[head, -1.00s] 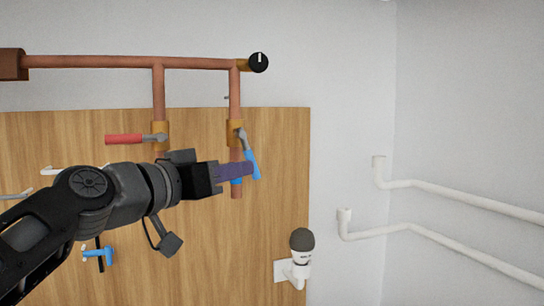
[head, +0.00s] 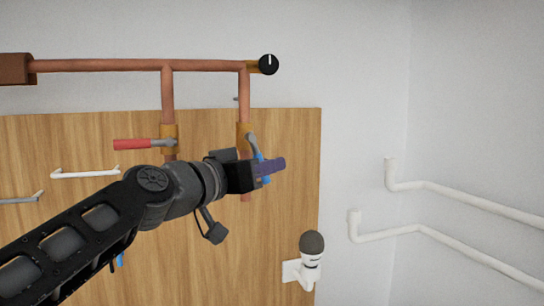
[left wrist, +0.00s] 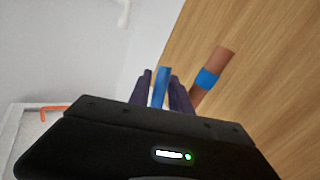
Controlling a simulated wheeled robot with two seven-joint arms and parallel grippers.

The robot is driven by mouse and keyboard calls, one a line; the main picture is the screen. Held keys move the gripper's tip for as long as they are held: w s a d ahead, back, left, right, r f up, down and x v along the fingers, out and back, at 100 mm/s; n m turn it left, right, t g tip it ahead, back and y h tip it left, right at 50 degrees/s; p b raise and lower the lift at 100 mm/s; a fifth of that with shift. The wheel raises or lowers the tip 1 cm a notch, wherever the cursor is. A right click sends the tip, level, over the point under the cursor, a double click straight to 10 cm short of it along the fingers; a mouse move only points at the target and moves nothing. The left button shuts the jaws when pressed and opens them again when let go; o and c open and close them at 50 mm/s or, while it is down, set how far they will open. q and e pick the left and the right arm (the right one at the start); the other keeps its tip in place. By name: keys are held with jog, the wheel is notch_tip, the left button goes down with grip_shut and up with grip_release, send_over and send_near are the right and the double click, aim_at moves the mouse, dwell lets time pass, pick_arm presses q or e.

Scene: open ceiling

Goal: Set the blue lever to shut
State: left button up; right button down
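The blue lever (head: 256,151) has a grey metal neck and sits on a brass valve on the right-hand copper pipe (head: 244,96). It slants down and to the right, and my left gripper hides part of it. My left gripper (head: 273,166) reaches in from the left, its purple fingers at the lever's lower part. In the left wrist view, the blue lever (left wrist: 160,88) stands between the two fingers, which look open with small gaps beside it. The pipe's lower end with a blue band (left wrist: 207,79) is just right of the fingers. My right gripper is not in view.
A red lever (head: 132,144) sits on the parallel pipe to the left. A black knob (head: 268,65) is at the top pipe's end. A white fixture with a dark head (head: 311,245) is lower right.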

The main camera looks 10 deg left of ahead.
pick_arm(q)
jog(key=shift+x, duration=0.9)
jog(key=shift+c, duration=0.4)
grip_shut()
dwell(0.4)
